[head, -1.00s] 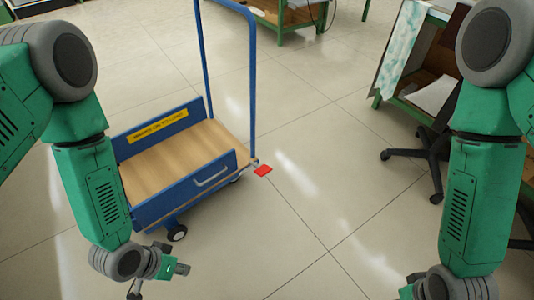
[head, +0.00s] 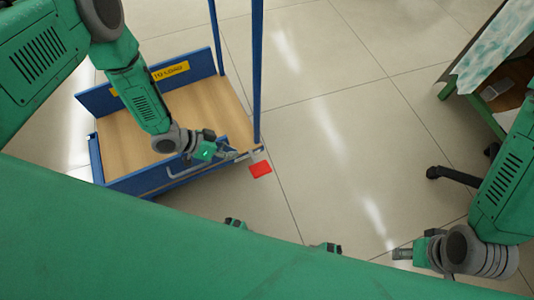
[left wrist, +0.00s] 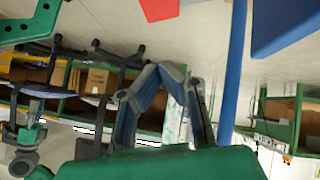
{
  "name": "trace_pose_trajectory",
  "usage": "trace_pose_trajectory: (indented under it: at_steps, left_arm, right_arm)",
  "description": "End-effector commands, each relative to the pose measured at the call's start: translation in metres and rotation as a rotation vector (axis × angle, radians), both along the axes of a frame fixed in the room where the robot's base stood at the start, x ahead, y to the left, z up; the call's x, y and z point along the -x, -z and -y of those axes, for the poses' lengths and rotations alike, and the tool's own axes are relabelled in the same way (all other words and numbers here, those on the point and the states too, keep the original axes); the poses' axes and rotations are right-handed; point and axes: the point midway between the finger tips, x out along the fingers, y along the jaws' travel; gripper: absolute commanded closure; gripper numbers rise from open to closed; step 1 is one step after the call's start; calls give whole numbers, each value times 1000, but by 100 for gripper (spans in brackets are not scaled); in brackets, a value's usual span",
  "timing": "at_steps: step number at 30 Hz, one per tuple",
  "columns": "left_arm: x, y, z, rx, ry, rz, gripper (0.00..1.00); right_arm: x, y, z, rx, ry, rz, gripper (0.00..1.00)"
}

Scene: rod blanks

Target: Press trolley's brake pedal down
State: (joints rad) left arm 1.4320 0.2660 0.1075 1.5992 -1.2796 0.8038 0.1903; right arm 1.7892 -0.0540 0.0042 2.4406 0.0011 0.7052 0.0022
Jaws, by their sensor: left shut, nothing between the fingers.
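The trolley (head: 180,120) has a wooden deck, blue side panels and tall blue posts. Its red brake pedal (head: 260,169) sticks out at the right end of the trolley near the floor. The pedal also shows at the top of the left wrist view (left wrist: 158,8). My left gripper (head: 231,154) is shut and empty, over the trolley's near right corner, just left of the pedal in the picture and apart from it. Its fingers show in the left wrist view (left wrist: 168,85). My right gripper (head: 400,254) is over bare floor at lower right; its jaws are too small to read.
A blue post (head: 257,70) rises just behind the pedal. A grey handle (head: 185,172) is on the near side panel. A green-framed workbench (head: 500,85) and a black chair base (head: 455,178) stand at the right. The floor right of the pedal is clear.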

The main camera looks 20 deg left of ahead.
Motion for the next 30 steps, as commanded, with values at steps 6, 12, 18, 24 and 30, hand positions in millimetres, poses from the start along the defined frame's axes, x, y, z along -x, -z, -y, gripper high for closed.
trace_pose_trajectory:
  at_steps: [6, 12, 18, 24, 30]
  left_arm:
    - [0, 0, 1, -2, 1, 0, 100]
    - [-2, 3, 6, -7, 1, -1, 100]
    - [-10, 26, 26, -4, 2, -1, 100]
    - [-23, 57, 54, -3, 1, -1, 100]
    - [-25, 86, 72, -4, -1, -4, 100]
  right_arm:
    - [1, 0, 0, -1, -1, -1, 60]
    - [0, 2, 0, -1, -1, -1, 60]
    - [0, 16, 0, 0, 0, 0, 60]
    - [0, 35, -1, 0, -1, 0, 60]
    - [0, 51, -1, -1, -1, 0, 60]
